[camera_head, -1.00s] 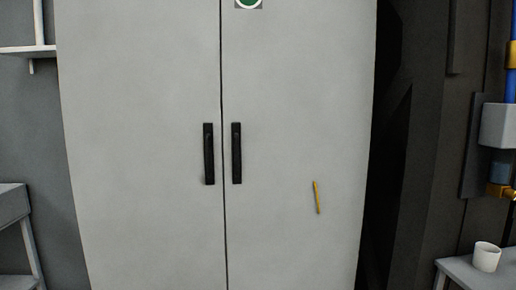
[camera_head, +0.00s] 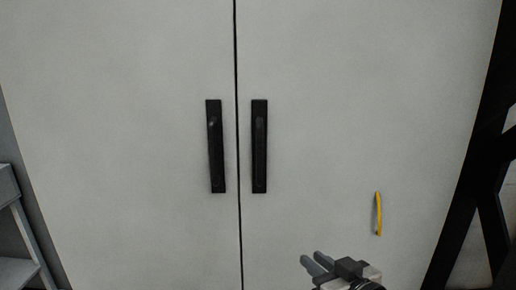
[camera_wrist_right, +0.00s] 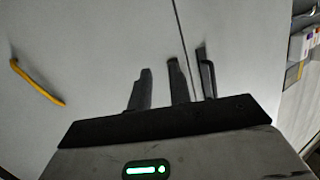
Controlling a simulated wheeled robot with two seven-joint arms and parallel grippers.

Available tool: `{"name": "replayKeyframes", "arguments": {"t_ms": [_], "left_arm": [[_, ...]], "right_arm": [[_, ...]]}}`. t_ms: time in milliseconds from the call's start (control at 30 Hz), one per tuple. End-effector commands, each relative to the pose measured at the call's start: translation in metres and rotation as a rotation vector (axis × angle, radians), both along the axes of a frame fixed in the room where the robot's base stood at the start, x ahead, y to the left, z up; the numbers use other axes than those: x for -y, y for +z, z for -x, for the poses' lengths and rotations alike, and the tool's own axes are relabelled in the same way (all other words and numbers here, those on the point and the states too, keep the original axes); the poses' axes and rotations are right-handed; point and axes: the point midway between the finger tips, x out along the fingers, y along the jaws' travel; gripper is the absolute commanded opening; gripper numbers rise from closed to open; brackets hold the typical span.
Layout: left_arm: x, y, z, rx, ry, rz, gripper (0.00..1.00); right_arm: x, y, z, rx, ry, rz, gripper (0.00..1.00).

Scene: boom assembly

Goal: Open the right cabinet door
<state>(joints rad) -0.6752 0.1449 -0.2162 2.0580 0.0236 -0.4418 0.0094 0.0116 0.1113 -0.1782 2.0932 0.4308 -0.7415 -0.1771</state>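The right cabinet door (camera_head: 330,120) is pale grey and closed, with a dark seam along its left edge. Its black upright handle (camera_head: 259,146) is just right of the seam. My right gripper (camera_head: 312,262) is below and right of this handle, apart from it. Its two fingers (camera_wrist_right: 160,78) show a gap with nothing between them in the right wrist view. There, a dark handle (camera_wrist_right: 207,75) shows beyond the fingers, across the seam from the yellow strip. The right door's handle is not clearly visible in that view. My left gripper is out of view.
The closed left door (camera_head: 120,130) has a matching black handle (camera_head: 215,146). A thin yellow strip (camera_head: 378,214) is on the right door; it also shows in the right wrist view (camera_wrist_right: 36,82). A grey stand (camera_head: 18,230) is at the left, and a dark frame (camera_head: 490,190) at the right.

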Motion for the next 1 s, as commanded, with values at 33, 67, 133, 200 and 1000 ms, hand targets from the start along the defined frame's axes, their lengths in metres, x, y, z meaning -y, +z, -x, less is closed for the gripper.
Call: {"name": "replayKeyframes", "arguments": {"t_ms": [33, 67, 133, 200, 1000], "left_arm": [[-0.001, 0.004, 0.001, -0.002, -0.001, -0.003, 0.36], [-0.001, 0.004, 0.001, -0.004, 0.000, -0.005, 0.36], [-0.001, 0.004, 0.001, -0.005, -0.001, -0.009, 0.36], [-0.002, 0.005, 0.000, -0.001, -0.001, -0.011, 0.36], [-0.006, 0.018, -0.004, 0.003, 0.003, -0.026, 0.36]], "right_arm": [[-0.005, 0.044, -0.015, 0.062, 0.030, -0.012, 0.19], [-0.008, 0.062, -0.020, 0.089, 0.049, -0.014, 0.19], [-0.014, 0.100, -0.028, 0.143, 0.088, -0.018, 0.19], [-0.018, 0.127, -0.032, 0.182, 0.118, -0.021, 0.19], [-0.092, 0.155, -0.136, 0.221, 0.152, -0.023, 0.19]]}}
